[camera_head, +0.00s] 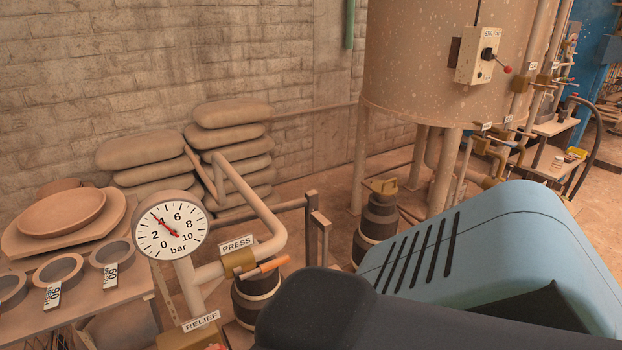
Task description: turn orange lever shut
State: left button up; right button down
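The orange lever (262,267) sits on a brass valve body (238,263) in the pipe below the PRESS label (237,245). The lever slants slightly up to the right, roughly along the pipe. A round pressure gauge (172,225) stands just left of it, with its needle near 4 bar. Neither gripper shows in the head view. A dark rounded shape (340,312) in the foreground hides the area below and right of the lever.
A RELIEF label (202,321) is low in front, its valve mostly cut off. A table with mesh sieves (58,271) is at left. Stacked sacks (233,140) stand behind. A large tank (430,60) is at back right.

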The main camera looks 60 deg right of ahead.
aim_at(273, 263)
jog(key=z, duration=1.65)
